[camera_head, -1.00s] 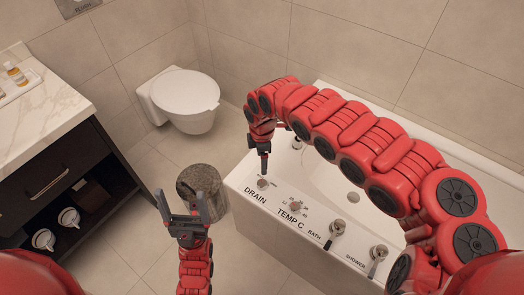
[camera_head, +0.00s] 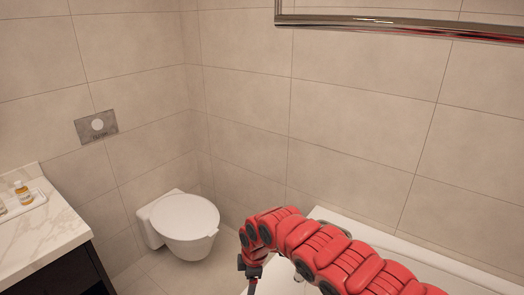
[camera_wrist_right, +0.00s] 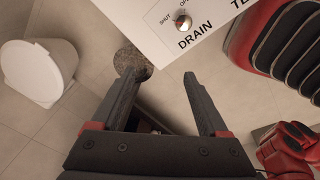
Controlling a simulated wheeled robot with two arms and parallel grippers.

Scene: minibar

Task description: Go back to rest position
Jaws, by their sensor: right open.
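My right arm (camera_head: 320,255) reaches in from the lower right in the head view and bends down over the corner of the bathtub (camera_head: 430,258). Its right gripper (camera_wrist_right: 159,68) is open and empty in the right wrist view, with the fingers spread. The drain knob (camera_wrist_right: 182,20) on the white tub panel (camera_wrist_right: 215,25) lies just beyond the fingertips, apart from them. My left gripper is not in either current view.
A white toilet (camera_head: 183,220) stands against the tiled wall. A marble counter (camera_head: 45,235) with small bottles is at the left. A round stone stool (camera_wrist_right: 140,68) shows partly behind one finger. A metal rail (camera_head: 400,27) crosses the upper right.

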